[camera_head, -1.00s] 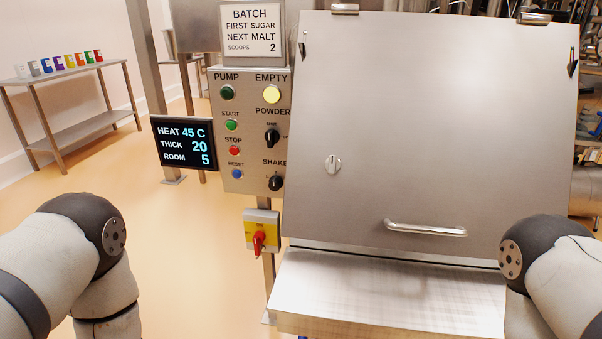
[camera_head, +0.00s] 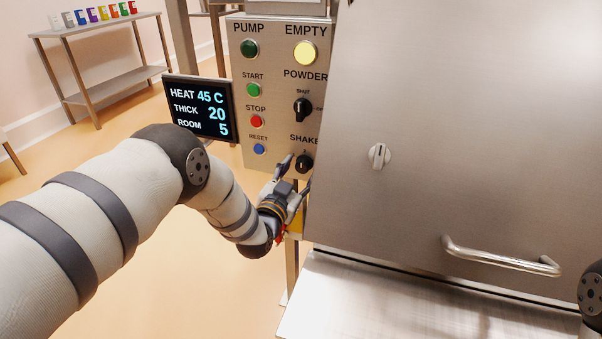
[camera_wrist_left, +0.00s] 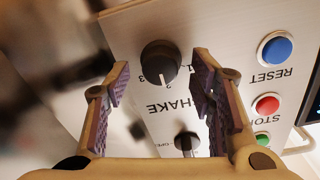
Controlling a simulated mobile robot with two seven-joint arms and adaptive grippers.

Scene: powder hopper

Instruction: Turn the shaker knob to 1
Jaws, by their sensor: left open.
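The shaker knob (camera_head: 304,162) is a round black knob under the SHAKE label, low on the grey control panel. In the left wrist view the panel looks upside down and the shaker knob (camera_wrist_left: 159,62) has digits 2 and 3 beside it. Its white mark appears to face the 2. My left gripper (camera_head: 293,177) is open just in front of the panel at the knob. In the left wrist view its fingers (camera_wrist_left: 161,80) stand apart on either side of the knob, with no visible grip on it. My right gripper is out of view.
The black powder knob (camera_head: 302,109) sits above, and the blue reset button (camera_head: 259,149) is up and left. A display (camera_head: 198,107) hangs left of the panel. The large hopper lid (camera_head: 440,120) with its handle (camera_head: 500,258) stands close on the right.

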